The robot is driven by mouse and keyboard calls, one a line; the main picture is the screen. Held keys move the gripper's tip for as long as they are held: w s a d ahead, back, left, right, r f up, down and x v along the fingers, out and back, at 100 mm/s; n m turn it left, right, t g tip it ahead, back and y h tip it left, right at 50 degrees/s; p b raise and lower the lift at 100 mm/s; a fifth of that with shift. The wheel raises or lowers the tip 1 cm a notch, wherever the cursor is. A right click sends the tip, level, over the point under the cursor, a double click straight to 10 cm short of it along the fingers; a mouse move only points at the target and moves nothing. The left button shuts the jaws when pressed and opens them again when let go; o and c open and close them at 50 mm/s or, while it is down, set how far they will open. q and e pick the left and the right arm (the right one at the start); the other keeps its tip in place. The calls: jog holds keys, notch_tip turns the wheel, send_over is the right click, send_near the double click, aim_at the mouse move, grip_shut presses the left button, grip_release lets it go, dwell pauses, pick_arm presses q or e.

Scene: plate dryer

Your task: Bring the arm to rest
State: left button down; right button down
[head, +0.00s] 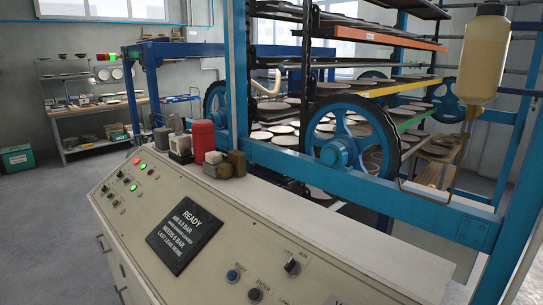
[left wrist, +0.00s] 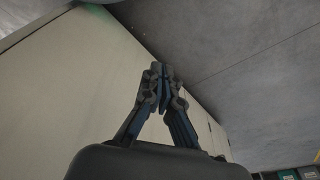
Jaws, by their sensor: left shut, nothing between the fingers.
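My left gripper (left wrist: 158,78) shows in the left wrist view, with its dark fingers closed together at the tips and nothing between them. Beside it is the pale side of a cabinet, with grey floor to the right. I cannot tell whether the fingers touch the cabinet. Neither gripper shows in the head view. In the head view the control console (head: 130,232) stands in front, with a dark screen (head: 184,235) reading READY, several buttons and a selector knob (head: 292,266).
Behind the console is the blue-framed plate dryer (head: 370,215) with wheels (head: 341,152) and racks of plates. Red and olive containers (head: 203,140) stand on the console's top ledge. A bottle (head: 483,60) hangs at the right. Shelves (head: 78,110) stand at the back left. Floor at the left (head: 50,210) is clear.

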pick_arm(q)
jog(key=s+a+f+g+b, duration=0.1)
jog(key=s+a+f, duration=0.1)
jog(key=s+f, duration=1.2)
jog(key=shift+s+a+b, duration=0.35)
jog(key=shift+b, duration=0.05)
